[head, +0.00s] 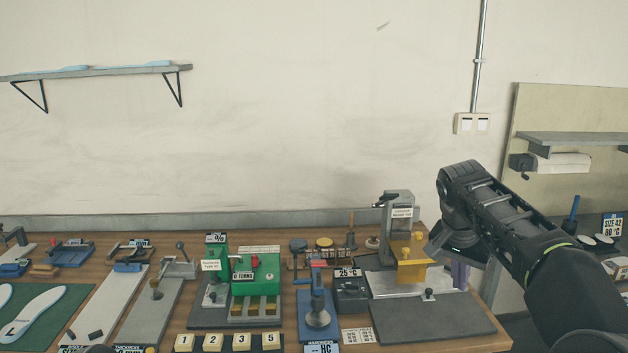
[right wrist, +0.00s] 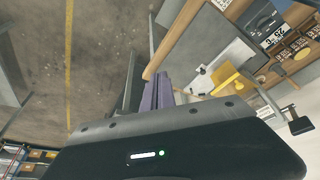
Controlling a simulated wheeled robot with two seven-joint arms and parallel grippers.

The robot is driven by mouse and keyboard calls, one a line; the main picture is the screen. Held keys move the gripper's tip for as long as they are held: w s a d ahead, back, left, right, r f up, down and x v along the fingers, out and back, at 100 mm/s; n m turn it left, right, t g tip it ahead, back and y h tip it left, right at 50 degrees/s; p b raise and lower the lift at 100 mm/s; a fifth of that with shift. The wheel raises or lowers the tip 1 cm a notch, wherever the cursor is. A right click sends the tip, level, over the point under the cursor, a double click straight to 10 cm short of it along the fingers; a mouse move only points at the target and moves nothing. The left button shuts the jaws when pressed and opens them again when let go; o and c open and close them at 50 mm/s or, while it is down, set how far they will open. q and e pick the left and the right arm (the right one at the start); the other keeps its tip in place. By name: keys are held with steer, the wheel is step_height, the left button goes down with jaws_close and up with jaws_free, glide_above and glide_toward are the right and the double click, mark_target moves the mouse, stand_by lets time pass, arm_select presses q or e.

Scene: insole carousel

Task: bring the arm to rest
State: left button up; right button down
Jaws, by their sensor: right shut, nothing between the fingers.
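My right arm comes in from the right in the head view, bent over the right end of the workbench. Its gripper (head: 461,274) hangs at the bench's right edge, partly hidden behind the arm's dark wrist. In the right wrist view the purple fingers of the gripper (right wrist: 156,92) are together with nothing between them. They are beside the bench edge, with grey floor showing to the left. My left gripper does not show clearly in the head view.
A stand with a yellow part (head: 412,270) is close to the left of my right gripper. A green box (head: 255,275), a blue press (head: 317,310) and a green mat (head: 40,318) crowd the bench (head: 480,345). A wall shelf (head: 110,71) is upper left.

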steer(key=w+a+f+n+t+y, duration=0.3)
steer(key=w+a+f+n, duration=0.2)
steer(key=w+a+f, duration=0.3)
steer(key=s+a+f+n+y, duration=0.1)
steer(key=s+a+f, duration=0.25)
steer(key=f, duration=0.45)
steer(key=s+a+f+n+y, duration=0.1)
steer(key=s+a+f, duration=0.25)
steer(key=f, duration=0.45)
steer(key=s+a+f+n+y, duration=0.1)
steer(key=s+a+f, duration=0.1)
steer(key=a+f, duration=0.45)
steer(key=s+f+g, duration=0.1)
steer(key=s+f, duration=0.5)
steer(key=s, duration=0.5)
steer(key=s+f+g, duration=0.2)
steer(key=s+f, duration=0.4)
steer(key=s, duration=0.5)
steer(key=s+f+m+g+y, duration=0.1)
steer(key=s+f+g, duration=0.1)
steer(key=s+f, duration=0.4)
steer(key=s, duration=0.5)
steer(key=shift+s+a+f, duration=0.15)
steer(key=shift+a+f, duration=0.1)
